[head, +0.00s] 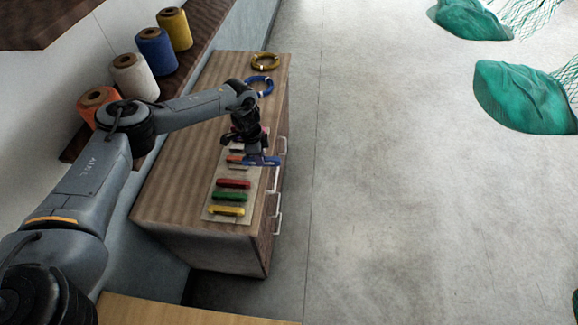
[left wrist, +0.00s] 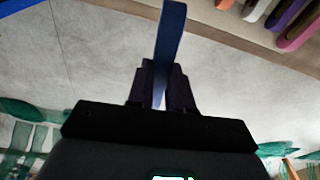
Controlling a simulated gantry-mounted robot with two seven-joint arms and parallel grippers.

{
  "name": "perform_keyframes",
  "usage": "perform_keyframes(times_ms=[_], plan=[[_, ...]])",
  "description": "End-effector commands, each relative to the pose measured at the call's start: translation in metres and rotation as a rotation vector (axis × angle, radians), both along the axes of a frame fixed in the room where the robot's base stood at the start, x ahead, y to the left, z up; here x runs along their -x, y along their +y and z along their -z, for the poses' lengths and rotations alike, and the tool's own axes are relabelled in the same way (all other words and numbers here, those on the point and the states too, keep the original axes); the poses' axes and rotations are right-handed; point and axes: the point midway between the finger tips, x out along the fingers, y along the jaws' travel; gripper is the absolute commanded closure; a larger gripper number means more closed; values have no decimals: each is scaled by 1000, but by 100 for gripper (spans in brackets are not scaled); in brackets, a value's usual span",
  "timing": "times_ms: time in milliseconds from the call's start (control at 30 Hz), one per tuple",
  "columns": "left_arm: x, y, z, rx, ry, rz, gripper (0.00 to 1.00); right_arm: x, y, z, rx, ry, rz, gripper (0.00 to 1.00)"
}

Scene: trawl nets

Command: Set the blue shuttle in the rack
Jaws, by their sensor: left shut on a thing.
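The blue shuttle (head: 266,161) is held in my left gripper (head: 256,153), above the right edge of the cabinet top. In the left wrist view the blue shuttle (left wrist: 170,35) stands up between the two dark fingers of my left gripper (left wrist: 160,82), which is shut on it. The rack (head: 213,212) is a pale board on the cabinet top, below and left of the gripper. It holds a red shuttle (head: 233,184), a green shuttle (head: 229,197), a yellow shuttle (head: 227,211) and an orange shuttle (head: 235,160). The gripper partly hides the rack's far part. My right gripper is out of view.
A blue ring (head: 260,84) and a yellow ring (head: 265,61) lie at the cabinet's far end. Several thread spools, one of them white (head: 135,77), stand on a shelf at the left. Drawer handles (head: 278,215) stick out at the cabinet's right side. Floor right of it is clear.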

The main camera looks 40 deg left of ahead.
Motion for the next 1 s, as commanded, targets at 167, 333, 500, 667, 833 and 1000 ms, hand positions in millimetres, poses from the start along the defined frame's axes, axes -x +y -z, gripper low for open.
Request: perform_keyframes(times_ms=[167, 333, 500, 667, 833, 1000], plan=[[18, 59, 33, -1, 0, 43, 100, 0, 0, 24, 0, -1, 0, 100], [31, 95, 45, 0, 0, 75, 100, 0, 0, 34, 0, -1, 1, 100], [39, 112, 51, 1, 0, 91, 100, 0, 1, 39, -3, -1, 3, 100], [41, 117, 55, 1, -1, 98, 100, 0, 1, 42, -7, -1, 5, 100], [41, 117, 64, 0, 0, 98, 100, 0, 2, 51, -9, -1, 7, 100], [41, 116, 76, 1, 0, 97, 100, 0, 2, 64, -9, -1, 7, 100]])
